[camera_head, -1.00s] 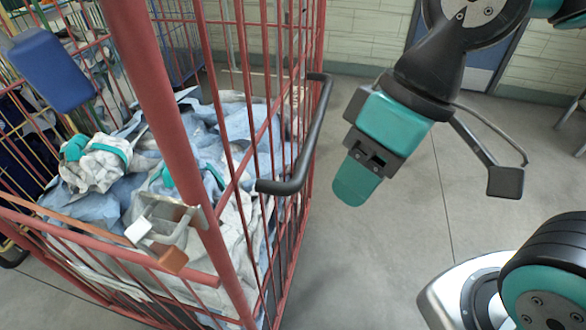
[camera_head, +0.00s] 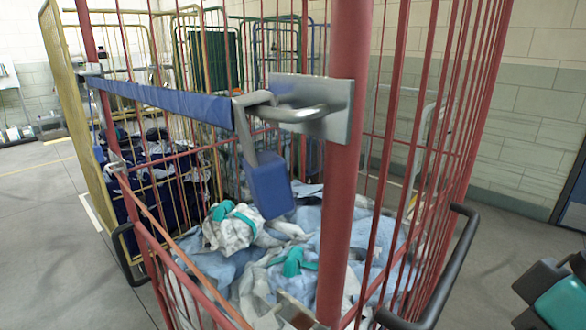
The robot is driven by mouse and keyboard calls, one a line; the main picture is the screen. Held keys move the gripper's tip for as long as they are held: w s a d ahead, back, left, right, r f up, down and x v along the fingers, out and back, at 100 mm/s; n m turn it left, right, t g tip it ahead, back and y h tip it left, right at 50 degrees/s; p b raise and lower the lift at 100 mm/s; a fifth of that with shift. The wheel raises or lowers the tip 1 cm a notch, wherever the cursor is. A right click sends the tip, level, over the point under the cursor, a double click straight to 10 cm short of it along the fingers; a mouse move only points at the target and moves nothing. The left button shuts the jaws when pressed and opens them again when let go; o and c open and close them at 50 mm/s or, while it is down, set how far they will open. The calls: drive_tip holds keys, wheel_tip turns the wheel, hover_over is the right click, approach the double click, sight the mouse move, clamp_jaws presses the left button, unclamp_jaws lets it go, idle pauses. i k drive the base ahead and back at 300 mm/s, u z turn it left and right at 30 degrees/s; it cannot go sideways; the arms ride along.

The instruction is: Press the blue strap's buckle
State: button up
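The blue strap (camera_head: 160,98) runs across the open front of a red wire cage (camera_head: 343,150), near the top. Its right end meets a grey metal bracket (camera_head: 312,105) on the red post. A blue block (camera_head: 268,185), which looks like the strap's buckle or its tab, hangs below the bracket on a short grey piece. My gripper (camera_head: 548,295) is only partly in view at the lower right corner, outside the cage and well apart from the strap. Its fingertips cannot be made out.
Crumpled blue, white and teal sling bags (camera_head: 330,235) fill the cage. A lower orange strap (camera_head: 205,285) crosses the front. Black handles (camera_head: 440,290) stick out from the cage sides. A yellow cage (camera_head: 75,130) with dark cloth stands to the left.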

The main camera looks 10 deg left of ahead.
sight(79, 79)
drive_tip(key=u, duration=0.05)
drive_tip(key=k, duration=0.95)
drive_tip(key=z, duration=1.05)
drive_tip(key=i, duration=0.7)
drive_tip(key=u, duration=2.6)
drive_tip(key=i, duration=0.5)
drive_tip(key=u, duration=0.05)
